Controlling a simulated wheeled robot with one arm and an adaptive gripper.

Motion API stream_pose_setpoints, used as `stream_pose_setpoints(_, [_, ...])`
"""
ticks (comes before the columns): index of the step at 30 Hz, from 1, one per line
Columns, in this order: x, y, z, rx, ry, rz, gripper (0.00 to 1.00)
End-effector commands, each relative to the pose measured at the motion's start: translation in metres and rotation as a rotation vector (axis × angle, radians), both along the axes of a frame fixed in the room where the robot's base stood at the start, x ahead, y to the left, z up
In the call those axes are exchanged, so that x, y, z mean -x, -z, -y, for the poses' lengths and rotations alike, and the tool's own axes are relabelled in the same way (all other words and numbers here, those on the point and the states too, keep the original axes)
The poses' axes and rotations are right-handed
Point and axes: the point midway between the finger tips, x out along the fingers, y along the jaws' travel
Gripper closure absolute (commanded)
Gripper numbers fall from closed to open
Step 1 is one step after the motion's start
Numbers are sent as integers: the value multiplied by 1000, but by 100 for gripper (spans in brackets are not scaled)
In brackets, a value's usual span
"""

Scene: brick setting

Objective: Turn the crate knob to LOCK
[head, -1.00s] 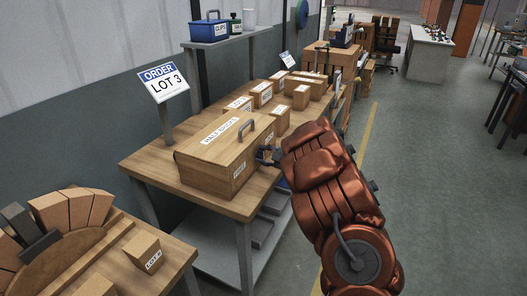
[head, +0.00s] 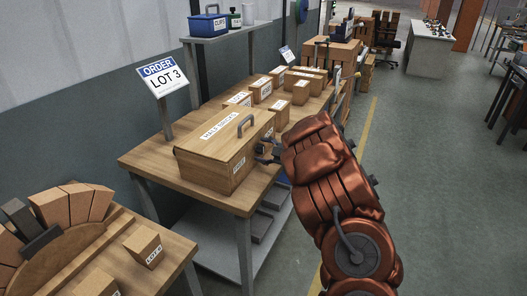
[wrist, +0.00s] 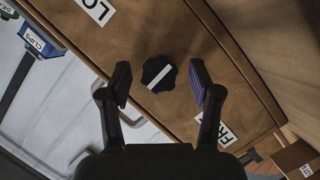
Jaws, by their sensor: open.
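The wooden crate (head: 205,163) with a "HALF BRICKS" label and a grey handle on its lid sits on the workbench, lid down. Its black knob (wrist: 153,70) with a white stripe is on the end face in the wrist view. The stripe slants from lower left to upper right. My gripper (wrist: 160,84) is open, one finger on each side of the knob, with gaps showing. In the head view my gripper (head: 265,150) is beside the crate's right end.
Several small labelled boxes (head: 279,108) stand behind the crate on the workbench (head: 150,163). An order sign reading "LOT 3" (head: 163,78) stands behind it at the left. A brick table (head: 70,262) is at the front left. The aisle floor at right is clear.

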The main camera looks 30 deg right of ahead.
Motion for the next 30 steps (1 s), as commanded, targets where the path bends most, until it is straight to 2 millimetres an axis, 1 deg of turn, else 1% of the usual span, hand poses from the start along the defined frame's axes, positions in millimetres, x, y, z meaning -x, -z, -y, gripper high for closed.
stream_pose_setpoints(5, [9, -3, 3, 2, 1, 1, 37])
stream_pose_setpoints(8, [21, -8, 6, 2, 1, 3, 37])
stream_pose_setpoints(15, [66, -19, 18, 2, 5, 0, 37])
stream_pose_setpoints(21, [96, -26, 25, 1, 3, 0, 37])
stream_pose_setpoints(25, [108, -29, 28, 1, 4, -2, 37])
stream_pose_setpoints(30, [114, -31, 28, 0, 1, -1, 37])
